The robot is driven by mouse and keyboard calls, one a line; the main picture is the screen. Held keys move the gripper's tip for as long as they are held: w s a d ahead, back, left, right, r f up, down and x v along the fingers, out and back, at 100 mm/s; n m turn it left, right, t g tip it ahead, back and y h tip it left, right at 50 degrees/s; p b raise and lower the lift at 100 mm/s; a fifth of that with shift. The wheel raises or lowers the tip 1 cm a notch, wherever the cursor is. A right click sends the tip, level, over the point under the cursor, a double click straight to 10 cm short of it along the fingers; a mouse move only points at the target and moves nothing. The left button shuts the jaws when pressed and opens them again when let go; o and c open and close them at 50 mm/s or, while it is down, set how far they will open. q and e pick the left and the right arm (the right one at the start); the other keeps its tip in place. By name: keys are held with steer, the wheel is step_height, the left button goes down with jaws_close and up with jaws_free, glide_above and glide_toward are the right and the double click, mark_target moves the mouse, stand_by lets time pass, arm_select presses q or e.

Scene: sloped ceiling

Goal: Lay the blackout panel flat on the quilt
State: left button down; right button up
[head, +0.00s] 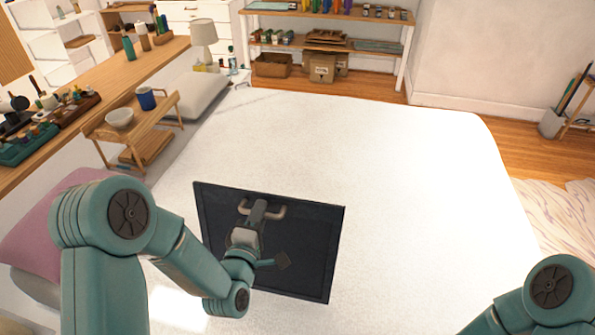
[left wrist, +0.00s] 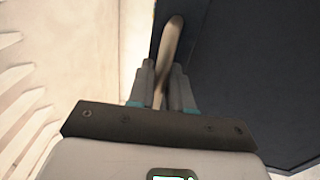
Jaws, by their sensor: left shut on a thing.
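The blackout panel (head: 310,245) is a dark, nearly black rectangle with a thin rim, in the middle of the head view over the white quilt (head: 420,190). A pale bar handle (head: 277,211) stands on its face near the far edge. My left gripper (head: 258,212) is shut on this handle. In the left wrist view, the fingers (left wrist: 160,88) close around the pale handle (left wrist: 172,45), with the dark panel (left wrist: 255,70) to the right. I cannot tell whether the panel touches the quilt or hangs just above it. My right gripper is out of view.
A wooden counter (head: 120,75) and a small tray table (head: 155,122) with a bowl and blue mug stand left of the bed. A pink pillow (head: 50,225) lies at the left. A shelf (head: 330,47) stands behind. The quilt's right half is bare.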

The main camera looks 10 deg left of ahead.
arm_select(q)
steer(key=shift+s+r, duration=0.2)
steer(key=shift+w+f, duration=0.1)
steer(key=shift+w, duration=0.05)
stand_by(0.3)
